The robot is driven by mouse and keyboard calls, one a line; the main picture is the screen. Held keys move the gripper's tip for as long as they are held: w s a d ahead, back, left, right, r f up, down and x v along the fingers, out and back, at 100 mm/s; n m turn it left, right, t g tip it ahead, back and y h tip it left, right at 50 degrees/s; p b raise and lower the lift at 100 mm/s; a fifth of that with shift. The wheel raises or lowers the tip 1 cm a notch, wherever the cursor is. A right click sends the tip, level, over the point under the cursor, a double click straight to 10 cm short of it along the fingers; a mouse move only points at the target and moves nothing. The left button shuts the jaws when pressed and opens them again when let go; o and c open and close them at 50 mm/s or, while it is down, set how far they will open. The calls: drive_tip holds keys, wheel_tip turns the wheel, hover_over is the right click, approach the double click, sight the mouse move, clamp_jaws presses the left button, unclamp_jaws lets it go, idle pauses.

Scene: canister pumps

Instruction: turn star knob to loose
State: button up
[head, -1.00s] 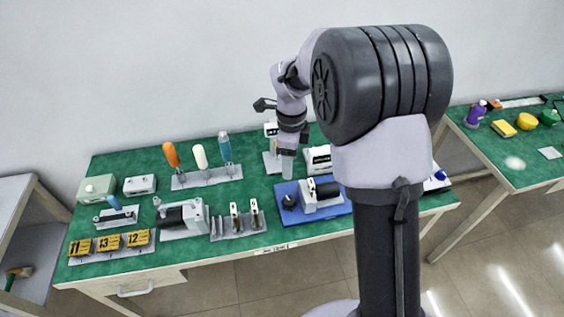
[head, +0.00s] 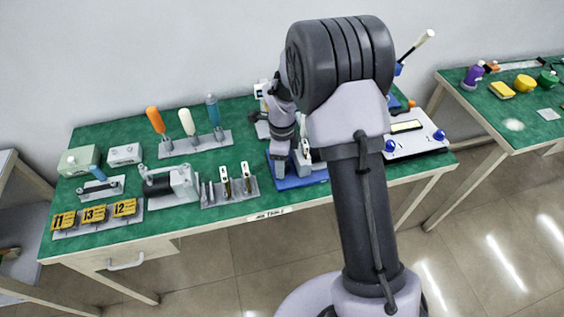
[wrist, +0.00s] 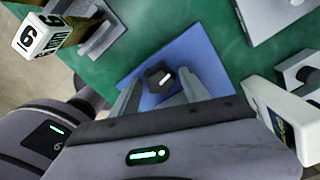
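The star knob (wrist: 160,78) is dark, with a white line on top, and sits on a blue base plate (wrist: 198,48) in the wrist view. The plate also shows in the head view (head: 287,183), where my arm hides the knob. My gripper (wrist: 161,92) is open, with one grey finger on each side of the knob. A gap shows between the fingers, and I cannot tell whether either touches it. In the head view my gripper (head: 290,166) is low over the blue plate.
A white device (wrist: 283,112) stands close at right in the wrist view. A white numbered block (wrist: 38,35) is at upper left. In the head view, a two-lever rack (head: 228,190) stands left of the plate, and a panel with blue knobs (head: 415,137) stands right.

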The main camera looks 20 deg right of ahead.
clamp_jaws()
